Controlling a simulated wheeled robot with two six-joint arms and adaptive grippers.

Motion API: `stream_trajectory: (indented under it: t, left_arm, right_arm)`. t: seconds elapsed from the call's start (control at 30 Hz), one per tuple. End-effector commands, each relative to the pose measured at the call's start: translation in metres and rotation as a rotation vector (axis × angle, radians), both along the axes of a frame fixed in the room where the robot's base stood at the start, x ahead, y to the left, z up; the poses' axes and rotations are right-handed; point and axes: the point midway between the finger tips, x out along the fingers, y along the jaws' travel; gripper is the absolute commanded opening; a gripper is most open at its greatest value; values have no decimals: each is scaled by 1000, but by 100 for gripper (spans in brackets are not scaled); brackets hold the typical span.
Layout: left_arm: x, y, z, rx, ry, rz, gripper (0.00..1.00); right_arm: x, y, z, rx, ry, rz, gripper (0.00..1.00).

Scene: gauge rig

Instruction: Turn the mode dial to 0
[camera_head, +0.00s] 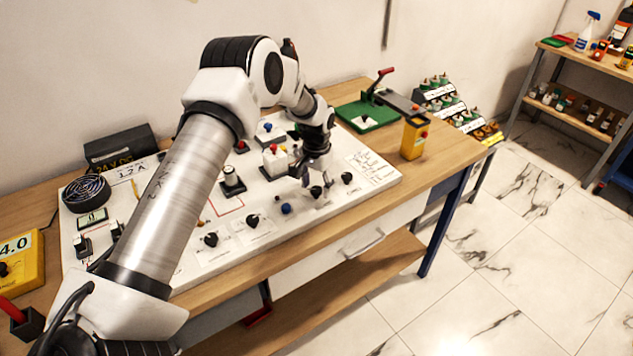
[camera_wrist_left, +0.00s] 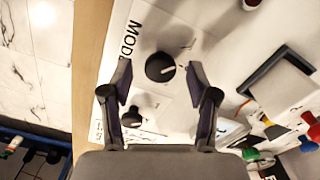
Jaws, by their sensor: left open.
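The mode dial (camera_wrist_left: 160,67) is a round black knob with a white pointer line, on the white panel beside the printed word MODE. In the wrist view its line points to the right of the picture; no scale number is readable there. In the head view the mode dial (camera_head: 316,191) shows small, just below the fingers. My left gripper (camera_head: 314,178) is open and points down over it. In the wrist view the fingers of my left gripper (camera_wrist_left: 160,84) stand on either side of the dial, with gaps showing. I cannot tell their height. My right gripper is not in view.
Another black knob (camera_head: 347,178) is close on the right. A blue knob (camera_head: 286,208) and more black knobs lie to the left. A white block with a red top (camera_head: 274,160) stands behind.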

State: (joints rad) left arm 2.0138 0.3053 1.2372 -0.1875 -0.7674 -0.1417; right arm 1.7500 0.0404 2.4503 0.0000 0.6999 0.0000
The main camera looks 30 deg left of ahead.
Motion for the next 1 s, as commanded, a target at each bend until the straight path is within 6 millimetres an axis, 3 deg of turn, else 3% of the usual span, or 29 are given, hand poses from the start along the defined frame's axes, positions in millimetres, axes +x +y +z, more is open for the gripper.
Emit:
stream_trajectory:
  t: [0.27,0.43,1.0]
  left_arm:
    - [0,0,-5,0,0,0,60]
    - [0,0,-5,0,0,0,0]
    - [0,0,-7,-1,0,-107,0]
  right_arm:
    - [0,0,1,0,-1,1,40]
    - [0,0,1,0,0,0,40]
    - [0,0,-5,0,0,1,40]
